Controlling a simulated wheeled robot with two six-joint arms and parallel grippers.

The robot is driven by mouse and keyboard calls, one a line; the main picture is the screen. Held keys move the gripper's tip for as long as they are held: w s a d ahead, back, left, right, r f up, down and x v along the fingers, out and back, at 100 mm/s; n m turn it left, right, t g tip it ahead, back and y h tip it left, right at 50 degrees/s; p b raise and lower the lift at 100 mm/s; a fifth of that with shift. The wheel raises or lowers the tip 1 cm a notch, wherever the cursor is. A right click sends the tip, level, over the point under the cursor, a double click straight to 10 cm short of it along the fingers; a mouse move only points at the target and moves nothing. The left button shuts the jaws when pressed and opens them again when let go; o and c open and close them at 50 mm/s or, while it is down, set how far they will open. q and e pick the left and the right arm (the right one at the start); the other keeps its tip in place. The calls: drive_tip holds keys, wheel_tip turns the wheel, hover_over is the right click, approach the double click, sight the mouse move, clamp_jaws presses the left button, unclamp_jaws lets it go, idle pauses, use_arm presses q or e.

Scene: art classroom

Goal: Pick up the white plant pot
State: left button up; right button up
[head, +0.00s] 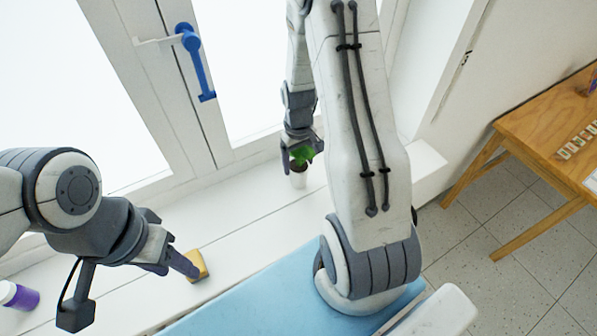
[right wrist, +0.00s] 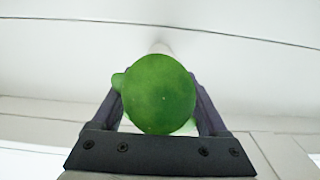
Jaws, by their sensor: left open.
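The white plant pot (head: 298,179) stands upright on the white window sill, with a green leafy plant in it. My right gripper (head: 300,152) is above the pot with its fingers apart on either side of the plant. In the right wrist view, the round green leaf (right wrist: 160,95) sits between the two fingers (right wrist: 160,105) and hides most of the pot; I see no finger closed on the pot. My left gripper (head: 175,264) is open and low over the sill at the left, away from the pot.
A yellow sponge-like block (head: 199,266) lies by my left gripper's fingers. A purple bottle with a white cap (head: 20,297) lies at the far left. The window with a blue handle (head: 196,62) rises behind the sill. A wooden table (head: 545,125) stands at the right.

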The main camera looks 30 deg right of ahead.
clamp_jaws()
drive_tip(key=shift+r, duration=0.1)
